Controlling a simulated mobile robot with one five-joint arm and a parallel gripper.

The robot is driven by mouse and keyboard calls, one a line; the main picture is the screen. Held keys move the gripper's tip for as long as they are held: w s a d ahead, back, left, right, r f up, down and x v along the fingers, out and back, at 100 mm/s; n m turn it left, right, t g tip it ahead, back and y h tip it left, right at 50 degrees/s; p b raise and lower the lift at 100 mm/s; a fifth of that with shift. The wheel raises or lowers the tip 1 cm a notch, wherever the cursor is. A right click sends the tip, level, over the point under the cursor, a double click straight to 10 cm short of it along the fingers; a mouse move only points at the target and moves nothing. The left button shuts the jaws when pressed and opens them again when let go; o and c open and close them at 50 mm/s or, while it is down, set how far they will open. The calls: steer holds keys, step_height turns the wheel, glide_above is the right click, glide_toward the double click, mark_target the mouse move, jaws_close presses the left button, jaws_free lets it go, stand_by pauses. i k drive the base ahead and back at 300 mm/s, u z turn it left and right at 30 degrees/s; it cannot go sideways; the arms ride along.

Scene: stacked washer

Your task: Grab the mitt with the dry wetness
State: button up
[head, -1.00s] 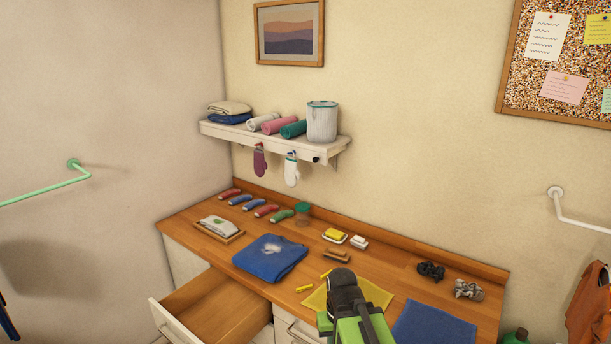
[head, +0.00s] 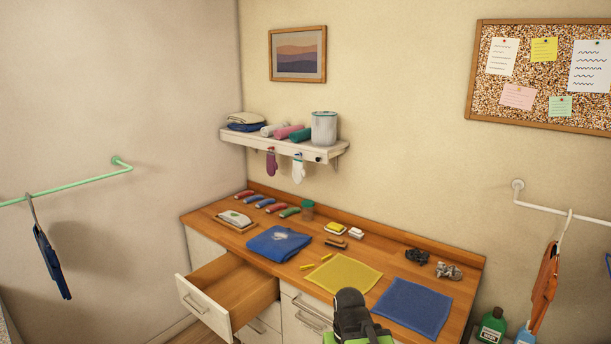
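Two mitts hang from hooks under the wall shelf in the head view. The left one is a plum-coloured mitt (head: 271,163). The right one is a white mitt (head: 298,171) with a teal cuff. I cannot tell from this view which of them is dry or wet. My arm shows as a black and green part at the bottom centre, in front of the counter and well away from both mitts. My gripper's fingertips cannot be made out.
The shelf (head: 285,143) holds folded cloths, rolled towels and a grey bin (head: 324,128). The wooden counter below bears a blue shirt (head: 279,243), a yellow cloth (head: 344,273), a blue cloth (head: 413,307) and several socks. An open drawer (head: 228,297) juts out at left front.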

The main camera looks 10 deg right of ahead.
mark_target(299, 173)
steer(key=u, duration=0.15)
steer(key=i, duration=0.9)
steer(key=z, duration=0.1)
